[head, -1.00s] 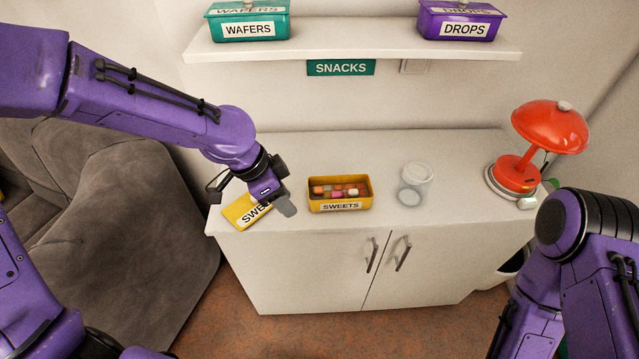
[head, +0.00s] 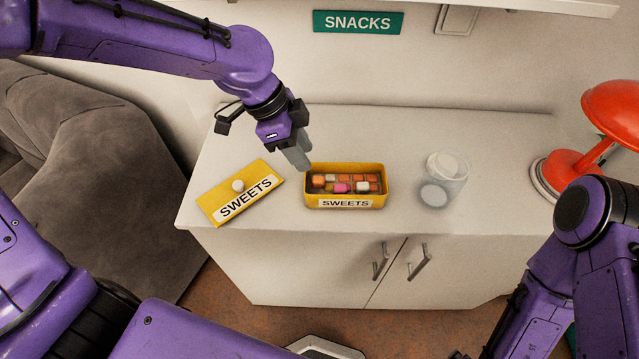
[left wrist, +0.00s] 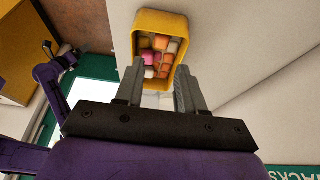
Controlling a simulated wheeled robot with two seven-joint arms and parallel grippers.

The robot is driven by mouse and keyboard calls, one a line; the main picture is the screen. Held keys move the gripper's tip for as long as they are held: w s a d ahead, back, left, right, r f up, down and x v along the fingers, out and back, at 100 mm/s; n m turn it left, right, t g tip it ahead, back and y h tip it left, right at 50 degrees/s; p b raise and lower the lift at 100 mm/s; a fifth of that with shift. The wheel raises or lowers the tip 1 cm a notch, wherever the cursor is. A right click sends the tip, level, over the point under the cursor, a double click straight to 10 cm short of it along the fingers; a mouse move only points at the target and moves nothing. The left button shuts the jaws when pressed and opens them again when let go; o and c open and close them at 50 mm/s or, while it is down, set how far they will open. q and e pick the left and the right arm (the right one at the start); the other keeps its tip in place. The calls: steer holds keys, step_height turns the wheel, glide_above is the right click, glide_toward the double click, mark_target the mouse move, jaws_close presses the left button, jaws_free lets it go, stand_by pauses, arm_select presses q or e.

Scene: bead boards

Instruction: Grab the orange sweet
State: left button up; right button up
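The open yellow sweets tin (head: 345,203) stands on the white cabinet top. Inside are several sweets: orange ones (head: 318,181), a pink one (head: 340,188) and pale ones. In the left wrist view the tin (left wrist: 137,43) is ahead of the fingers, with orange sweets (left wrist: 168,58) and a pink sweet (left wrist: 150,58) inside. My left gripper (head: 302,160) is just above the tin's left back corner. In the left wrist view its two fingers (left wrist: 157,85) are apart with nothing between them. My right gripper is not in view; only my right arm shows.
The yellow lid (head: 222,207) with a white knob lies left of the tin. A clear jar (head: 444,178) stands to its right. A red lamp (head: 612,113) is at the far right. The cabinet top (head: 400,130) behind the tin is clear.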

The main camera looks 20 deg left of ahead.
mark_target(318, 179)
arm_select(q)
steer(key=x, duration=0.5)
steer(key=p+x, duration=0.1)
steer(key=x, duration=0.2)
steer(key=shift+w+a+f, duration=0.15)
steer(key=shift+a, duration=0.1)
jaws_close()
